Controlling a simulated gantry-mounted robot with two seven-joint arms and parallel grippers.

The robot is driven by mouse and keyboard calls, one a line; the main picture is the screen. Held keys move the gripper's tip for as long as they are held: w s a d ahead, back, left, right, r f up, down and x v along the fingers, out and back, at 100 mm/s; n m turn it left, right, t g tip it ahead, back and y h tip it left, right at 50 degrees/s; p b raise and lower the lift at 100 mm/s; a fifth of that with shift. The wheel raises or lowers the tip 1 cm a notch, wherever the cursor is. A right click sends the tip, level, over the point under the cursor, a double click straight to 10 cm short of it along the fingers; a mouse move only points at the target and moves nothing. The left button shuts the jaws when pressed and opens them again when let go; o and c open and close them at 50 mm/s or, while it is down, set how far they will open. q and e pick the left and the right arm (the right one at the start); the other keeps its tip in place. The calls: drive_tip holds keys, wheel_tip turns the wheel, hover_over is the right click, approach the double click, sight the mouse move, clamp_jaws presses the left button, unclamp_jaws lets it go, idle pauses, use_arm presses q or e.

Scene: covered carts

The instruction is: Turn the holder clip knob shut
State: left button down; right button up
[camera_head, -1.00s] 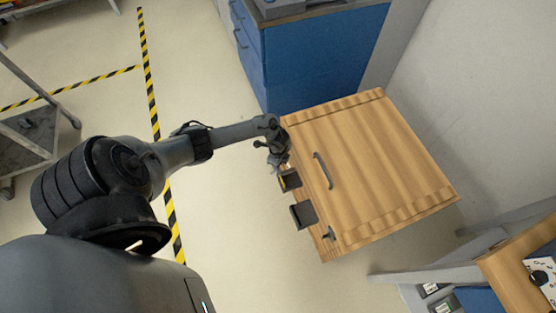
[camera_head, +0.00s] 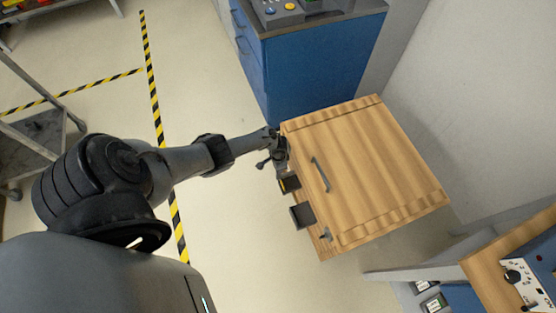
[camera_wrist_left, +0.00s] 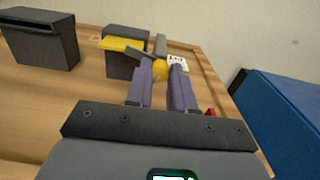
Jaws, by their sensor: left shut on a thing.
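My left gripper (camera_wrist_left: 158,82) is at the near side of the wooden cart (camera_head: 375,165). In the left wrist view its two grey-purple fingers are closed around a small yellow knob (camera_wrist_left: 159,68), partly hidden between the fingertips. A dark holder box (camera_wrist_left: 125,66) with a yellow flap or bar on top sits just left of the knob. A dark upright piece stands behind the knob. A small white marked label (camera_wrist_left: 177,60) is by the fingertips. In the head view the gripper (camera_head: 282,167) hides the knob; the holder box (camera_head: 289,183) shows just below it. My right gripper is not in view.
A second dark box (camera_head: 302,215) is on the same cart side. The cart lid has a grey handle (camera_head: 320,175). A blue cabinet (camera_head: 315,70) stands close behind the cart. Open floor lies left of the cart. A wooden bench (camera_head: 500,262) is at lower right.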

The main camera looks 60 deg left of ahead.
use_arm(q)
drive_tip(key=shift+n, duration=1)
drive_tip(key=c, duration=1)
unclamp_jaws()
drive_tip(key=shift+r+p, duration=0.1)
drive_tip(key=shift+p, duration=0.25)
wheel_tip(320, 180, up, 11)
drive_tip(key=p, duration=0.8)
drive_tip(key=shift+f, duration=0.2)
